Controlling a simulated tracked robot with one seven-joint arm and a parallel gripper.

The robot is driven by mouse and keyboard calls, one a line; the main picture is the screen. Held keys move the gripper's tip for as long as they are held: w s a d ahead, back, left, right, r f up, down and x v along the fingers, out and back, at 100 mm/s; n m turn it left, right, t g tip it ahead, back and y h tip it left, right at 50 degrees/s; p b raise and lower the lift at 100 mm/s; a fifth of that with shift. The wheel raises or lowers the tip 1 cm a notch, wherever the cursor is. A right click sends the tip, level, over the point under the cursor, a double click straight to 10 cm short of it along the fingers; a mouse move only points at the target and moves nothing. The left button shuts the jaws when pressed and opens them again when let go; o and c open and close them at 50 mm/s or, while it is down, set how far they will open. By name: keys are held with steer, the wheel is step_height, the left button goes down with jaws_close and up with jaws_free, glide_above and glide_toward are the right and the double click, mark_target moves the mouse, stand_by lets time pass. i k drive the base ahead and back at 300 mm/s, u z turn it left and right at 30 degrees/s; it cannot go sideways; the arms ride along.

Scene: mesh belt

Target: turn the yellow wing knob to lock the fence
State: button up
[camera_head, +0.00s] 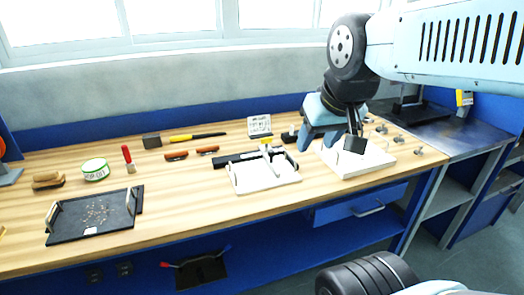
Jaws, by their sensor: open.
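A small yellow part (266,141), which looks like the wing knob, sits on a pale upright post at the back of a white tray-like base (265,184). A dark bar (240,158) lies along the back of that base and may be the fence. The knob is too small to tell which way its wings point. My gripper (330,142) hangs from the upper right, open, with its fingers apart. It is to the right of the yellow part, above or in front of a white block (365,162), and appears apart from the knob.
A dark tray (92,222) with small bits lies at the left. A green-white tin (95,170), a brush (47,181), a red-handled tool (128,158) and a yellow-black tool (197,137) lie behind. Several small metal parts stand at the right. Wood between the trays is clear.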

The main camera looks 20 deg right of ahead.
mark_target(266, 140)
steer(key=u, duration=1.5)
steer(key=k, duration=0.85)
steer(key=z, duration=0.75)
steer(key=i, duration=1.05)
steer(key=z, duration=0.05)
